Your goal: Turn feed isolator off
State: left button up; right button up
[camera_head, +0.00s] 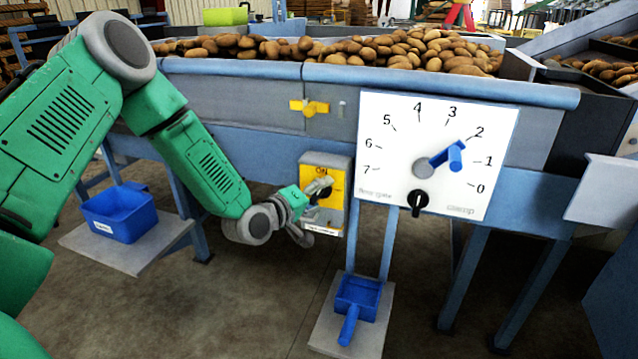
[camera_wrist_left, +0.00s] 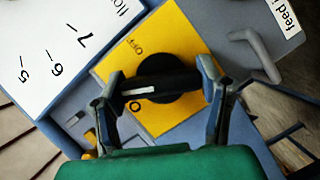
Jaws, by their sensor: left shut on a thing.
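The feed isolator is a grey box with a yellow plate (camera_head: 337,203) and a black rotary knob (camera_wrist_left: 171,84), below the trough. The plate also shows in the left wrist view (camera_wrist_left: 182,30), with printed lettering beside the knob. My left gripper (camera_head: 320,187) is at the front of the box. In the left wrist view its two fingers (camera_wrist_left: 163,88) are closed on the ends of the knob's black bar, which has a white mark. In the head view the gripper partly hides the knob. My right gripper is not in view.
A white dial panel (camera_head: 389,150) with a blue pointer and a small black knob is right of the isolator. A blue scoop (camera_head: 357,296) and a blue bin (camera_head: 122,214) sit on low platforms. Potatoes (camera_head: 430,52) fill the trough.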

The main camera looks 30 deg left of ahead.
pick_arm(q)
jog(key=m+g+y+p, duration=0.1)
jog(key=m+p, duration=0.1)
jog(key=p, duration=0.1)
jog(key=shift+s+m, duration=0.1)
jog(key=shift+m, duration=0.3)
jog(key=shift+m+g+y+p, duration=0.4)
jog(key=shift+m+y+p, duration=0.3)
jog(key=shift+m+p, duration=0.4)
jog(key=shift+f+m+g+y+p, duration=0.1)
jog(key=shift+m+g+y+p, duration=0.2)
jog(key=shift+m+y+p, duration=0.6)
jog(key=shift+f+m+y+p, duration=0.1)
jog(key=shift+m+y+p, duration=0.4)
jog(key=shift+m+p, duration=0.4)
jog(key=o, duration=1.2)
jog(key=shift+a, duration=0.1)
jog(key=shift+c, duration=0.2)
jog(key=shift+s+r, duration=0.25)
jog(key=shift+s, duration=0.1)
jog(key=v, duration=1.1)
